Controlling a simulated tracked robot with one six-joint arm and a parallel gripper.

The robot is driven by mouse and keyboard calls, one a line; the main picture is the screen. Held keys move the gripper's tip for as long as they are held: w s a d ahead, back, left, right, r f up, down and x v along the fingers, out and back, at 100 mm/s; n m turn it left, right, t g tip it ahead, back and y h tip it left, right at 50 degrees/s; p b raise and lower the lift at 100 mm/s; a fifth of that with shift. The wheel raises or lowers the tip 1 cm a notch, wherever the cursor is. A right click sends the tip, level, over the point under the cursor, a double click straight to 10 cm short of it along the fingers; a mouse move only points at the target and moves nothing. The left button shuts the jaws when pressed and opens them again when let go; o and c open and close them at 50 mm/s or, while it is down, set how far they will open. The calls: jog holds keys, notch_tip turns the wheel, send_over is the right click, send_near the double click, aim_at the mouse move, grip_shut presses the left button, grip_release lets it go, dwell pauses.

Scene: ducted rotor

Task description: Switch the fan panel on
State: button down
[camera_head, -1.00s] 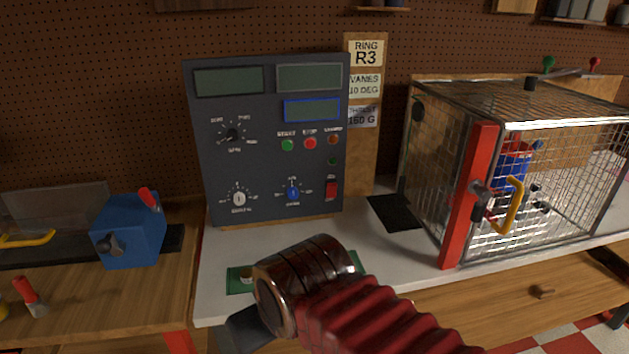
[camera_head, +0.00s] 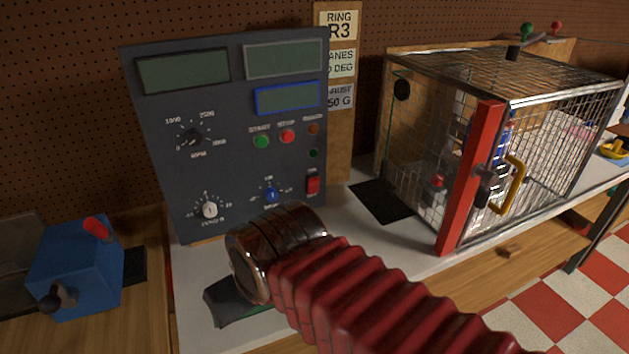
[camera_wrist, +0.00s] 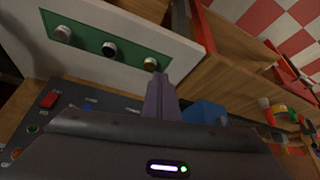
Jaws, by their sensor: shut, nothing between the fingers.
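The fan panel (camera_head: 230,120) is a dark upright box on the white bench in the head view. Its red rocker switch (camera_head: 313,184) is at the lower right, under a small dark green lamp (camera_head: 313,153). The panel's displays look blank. In the wrist view the panel's face lies at the lower left, with the red switch (camera_wrist: 48,100) visible. My gripper (camera_wrist: 158,82) is shut and empty in the wrist view, to the right of the switch and apart from it. In the head view my arm hides the fingers.
A wire cage (camera_head: 510,130) with a red post stands right of the panel. A blue box (camera_head: 75,265) with a red lever is at the left. A green mat (camera_wrist: 105,45) with three small round pieces lies on the bench.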

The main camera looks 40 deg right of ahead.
dwell(0.3)
jog(key=w+d+f+m+t+y, duration=0.2)
jog(key=w+d+f+m+y, duration=0.4)
jog(key=w+m, duration=0.7)
jog(key=s+d+f+m+t+h, duration=0.1)
jog(key=d+m+t+h, duration=0.2)
jog(key=d+m, duration=0.6)
jog(key=s+d+f+m+t+h, duration=0.1)
jog(key=d+f+m+t+h, duration=0.1)
jog(key=d+m, duration=0.7)
jog(key=d+t+h, duration=0.1)
jog(key=d, duration=0.5)
jog(key=shift+s+d+f+t+h, duration=0.2)
jog(key=shift+d+f+t+h, duration=0.1)
jog(key=shift+d+h, duration=0.1)
jog(key=shift+w, duration=0.1)
send_near(311, 190)
jog(key=shift+x, duration=2.1)
